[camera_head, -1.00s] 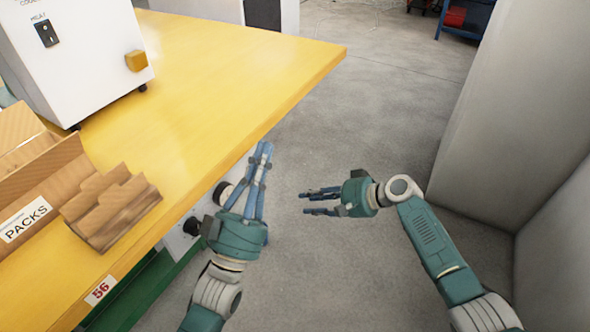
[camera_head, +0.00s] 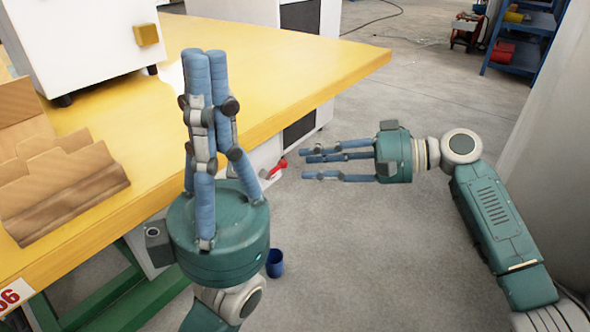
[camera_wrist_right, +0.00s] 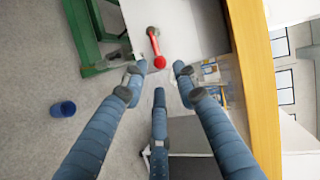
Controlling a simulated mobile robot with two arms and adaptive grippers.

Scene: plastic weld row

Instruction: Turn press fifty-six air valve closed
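A valve with a red lever handle (camera_head: 278,168) sits on a pale panel below the yellow bench's edge. In the right wrist view the red lever (camera_wrist_right: 156,48) runs down from its pivot to a rounded red end. My right gripper (camera_head: 306,164) is open and empty, its fingers pointing left toward the lever, just short of it. In the right wrist view its spread fingertips (camera_wrist_right: 158,80) lie around and below the lever's red end, with no clear contact. My left gripper (camera_head: 204,58) points up in front of the bench, holding nothing visible; its finger opening is unclear.
A green bench frame (camera_head: 110,295) is below. A blue cup (camera_head: 275,263) stands on the floor. Open floor lies right; a blue shelf (camera_head: 525,40) is farther back.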

